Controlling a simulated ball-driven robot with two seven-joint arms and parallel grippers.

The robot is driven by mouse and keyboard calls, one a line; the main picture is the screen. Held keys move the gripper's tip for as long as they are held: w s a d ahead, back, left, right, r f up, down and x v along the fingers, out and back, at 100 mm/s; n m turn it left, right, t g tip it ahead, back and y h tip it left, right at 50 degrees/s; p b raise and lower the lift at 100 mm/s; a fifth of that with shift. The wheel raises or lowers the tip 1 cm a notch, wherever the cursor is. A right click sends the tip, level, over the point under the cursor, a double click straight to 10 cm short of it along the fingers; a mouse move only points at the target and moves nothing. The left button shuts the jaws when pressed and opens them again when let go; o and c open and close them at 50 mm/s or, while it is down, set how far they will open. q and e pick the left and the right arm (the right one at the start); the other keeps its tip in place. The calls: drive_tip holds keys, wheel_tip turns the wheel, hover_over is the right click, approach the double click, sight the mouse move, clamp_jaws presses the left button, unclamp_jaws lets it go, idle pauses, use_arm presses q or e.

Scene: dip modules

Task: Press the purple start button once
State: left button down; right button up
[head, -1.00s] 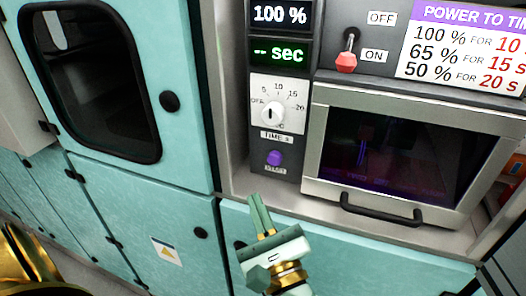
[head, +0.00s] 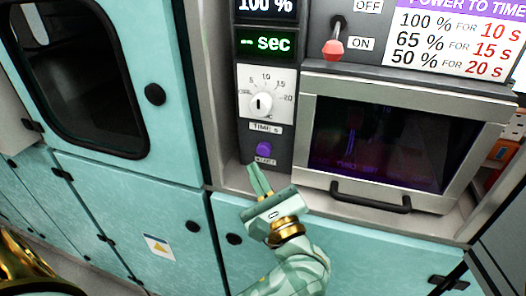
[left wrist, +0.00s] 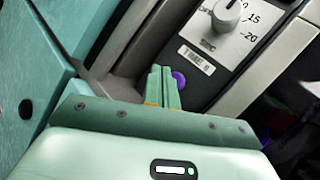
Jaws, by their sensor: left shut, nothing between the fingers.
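The purple start button (head: 264,149) sits low on the dark control panel, under the white timer dial (head: 262,104). In the left wrist view the button (left wrist: 179,79) shows just right of the fingertips, partly hidden by them. My left gripper (head: 260,180) is shut and empty, its fingertips just below the button in the head view. The left gripper (left wrist: 163,85) also shows in the left wrist view. I cannot tell whether the fingertips touch the panel. My right gripper is not seen.
The oven door with its dark handle (head: 370,197) is right of the panel. A red-tipped switch (head: 333,48) is above, at ON. The display (head: 267,43) reads "-- sec". Teal cabinet doors (head: 100,200) fill the left and below.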

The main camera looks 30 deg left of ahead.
sight(257, 149)
use_arm(q)
drive_tip(key=shift+w+a+f+b, duration=0.15)
drive_tip(key=shift+w+b, duration=0.15)
drive_tip(key=shift+w, duration=0.55)
drive_tip(key=shift+w+a, duration=0.15)
drive_tip(key=shift+w, duration=0.3)
idle(0.9)
drive_tip(key=shift+w+b, duration=0.3)
drive_tip(key=shift+b, duration=0.1)
drive_tip(key=shift+w+a+b, duration=0.2)
drive_tip(key=shift+w+b, duration=0.2)
drive_tip(key=shift+w, duration=0.15)
idle(1.6)
